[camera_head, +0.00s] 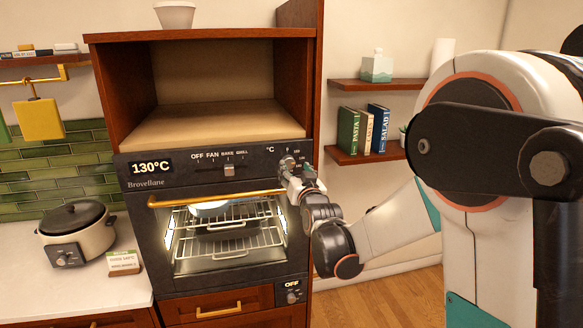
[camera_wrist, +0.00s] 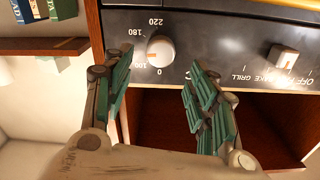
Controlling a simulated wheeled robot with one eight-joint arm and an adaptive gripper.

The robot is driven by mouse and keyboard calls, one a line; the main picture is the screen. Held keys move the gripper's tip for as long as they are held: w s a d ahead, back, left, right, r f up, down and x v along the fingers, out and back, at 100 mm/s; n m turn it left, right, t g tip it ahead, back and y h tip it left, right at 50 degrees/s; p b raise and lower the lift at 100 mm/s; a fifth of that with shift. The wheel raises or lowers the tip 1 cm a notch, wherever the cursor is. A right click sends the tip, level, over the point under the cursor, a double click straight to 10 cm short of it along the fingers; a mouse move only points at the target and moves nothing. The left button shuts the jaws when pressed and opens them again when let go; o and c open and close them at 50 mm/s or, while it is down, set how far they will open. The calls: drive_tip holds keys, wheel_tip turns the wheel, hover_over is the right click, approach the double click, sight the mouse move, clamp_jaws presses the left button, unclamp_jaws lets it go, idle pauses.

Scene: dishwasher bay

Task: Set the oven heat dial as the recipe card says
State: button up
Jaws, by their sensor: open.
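The oven (camera_head: 215,215) is built into a wooden cabinet, and its display (camera_head: 151,168) reads 130°C. In the wrist view, the white heat dial (camera_wrist: 160,48) sits on the black panel, with an orange mark and inverted numbers including 0, 180 and 220. My gripper (camera_head: 296,172) is at the right end of the panel and hides much of the dial in the head view. In the wrist view, my gripper (camera_wrist: 160,68) is open, with one green-padded finger on each side of the dial; I see no contact. The recipe card (camera_head: 123,262) stands on the counter; its text is too small to read.
A slider switch (camera_head: 229,169) sits mid-panel, above the brass oven handle (camera_head: 215,199). A cooker (camera_head: 75,235) stands on the left counter. Shelves with books (camera_head: 348,131) are at the right.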

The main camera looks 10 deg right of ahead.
drive_tip(key=s, duration=0.6)
drive_tip(key=shift+s, duration=0.2)
drive_tip(key=shift+f, duration=0.1)
drive_tip(key=s+f+n+g+b, duration=0.1)
drive_tip(key=s+f+g+b, duration=0.4)
drive_tip(key=s+f+b, duration=0.4)
drive_tip(key=s+f+n+g+b, duration=0.1)
drive_tip(key=s+f+g+b, duration=0.5)
drive_tip(key=s+f, duration=1.2)
drive_tip(key=s+b, duration=0.4)
drive_tip(key=s, duration=0.3)
drive_tip(key=shift+s+b, duration=0.3)
drive_tip(key=shift+s, duration=0.1)
